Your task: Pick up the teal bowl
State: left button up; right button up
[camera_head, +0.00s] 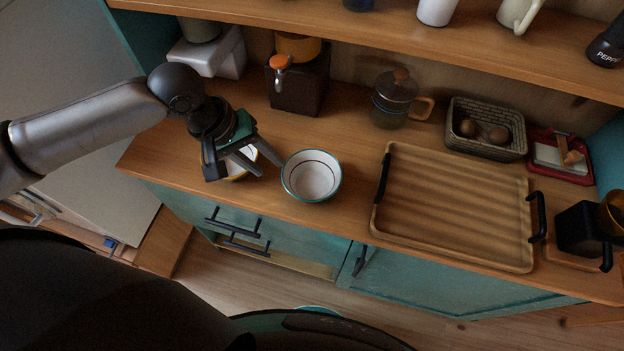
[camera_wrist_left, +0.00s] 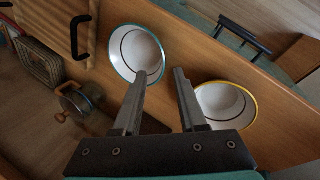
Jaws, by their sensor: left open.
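The teal bowl (camera_head: 311,176) is white inside with a teal rim and a thin dark ring. It sits upright on the wooden counter, left of the tray; it also shows in the left wrist view (camera_wrist_left: 136,52). A second bowl with a yellow rim (camera_wrist_left: 227,103) stands beside it, partly hidden behind my left gripper in the head view. My left gripper (camera_head: 268,168) is open and empty, just left of the teal bowl. In the left wrist view one fingertip (camera_wrist_left: 160,75) overlaps the teal bowl's rim; I cannot tell whether it touches. My right gripper is not seen.
A wooden tray (camera_head: 455,207) with black handles lies right of the teal bowl. Behind stand a dark box-shaped dispenser (camera_head: 300,88), a glass pot (camera_head: 390,104) and a woven basket (camera_head: 487,131). A shelf (camera_head: 400,35) overhangs the back. The counter's front edge is close to the bowls.

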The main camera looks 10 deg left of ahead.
aim_at(289, 182)
pick_arm(q)
jog(key=b+x, duration=0.1)
jog(key=x, duration=0.5)
jog(key=shift+d+f, duration=0.1)
jog(key=shift+f, duration=0.1)
jog(key=b+x, duration=0.1)
jog(key=x, duration=0.4)
jog(key=shift+w+f, duration=0.1)
jog(key=shift+f, duration=0.05)
jog(key=shift+a, duration=0.2)
grip_shut()
dwell(0.7)
